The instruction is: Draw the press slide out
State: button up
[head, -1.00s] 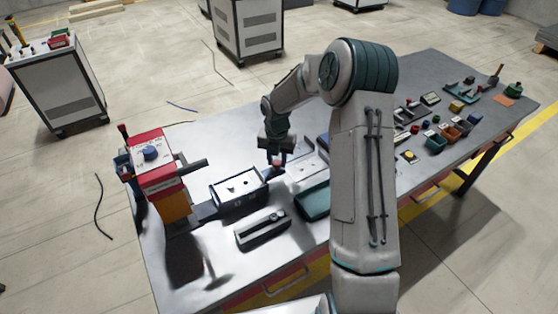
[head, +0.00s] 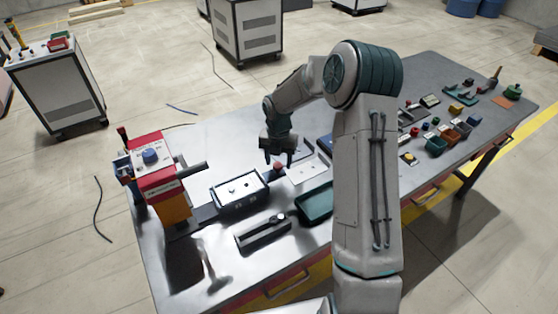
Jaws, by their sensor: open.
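The press (head: 157,170) stands at the left end of the table, red on top and yellow-orange below, with a dark lever pointing right. Its slide (head: 240,191) is a dark-edged tray with a pale top and small parts on it, sitting on a dark rail to the right of the press, clear of the press body. A small red knob (head: 278,166) shows at the slide's right end. My gripper (head: 278,159) is open, fingers pointing down, just above or around the knob; I cannot tell if they touch it. Nothing shows between the fingers.
A dark slotted block (head: 263,232) lies in front of the slide. A teal tray (head: 315,203) is right of it, partly hidden by my arm. A pale plate (head: 305,171) lies right of the knob. Several small bins and parts cover the table's right end.

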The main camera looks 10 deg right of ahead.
notch_tip(320, 180, up, 13)
jog(key=b, duration=0.1)
jog(key=shift+d+r+b, duration=0.15)
jog(key=shift+b, duration=0.2)
dwell(0.3)
jog(key=s+r+m+t+h, duration=0.1)
jog(key=s+r+m, duration=0.3)
jog(key=s+m, duration=0.4)
jog(key=s+r+m+t, duration=0.1)
jog(key=s+r+m, duration=0.3)
jog(key=s+m, duration=0.45)
jog(key=s+f+m+t+y, duration=0.1)
jog(key=s+m, duration=1.3)
jog(key=shift+s+d+t, duration=0.2)
jog(key=shift+d+t, duration=0.05)
jog(key=shift+t, duration=0.05)
dwell(1.1)
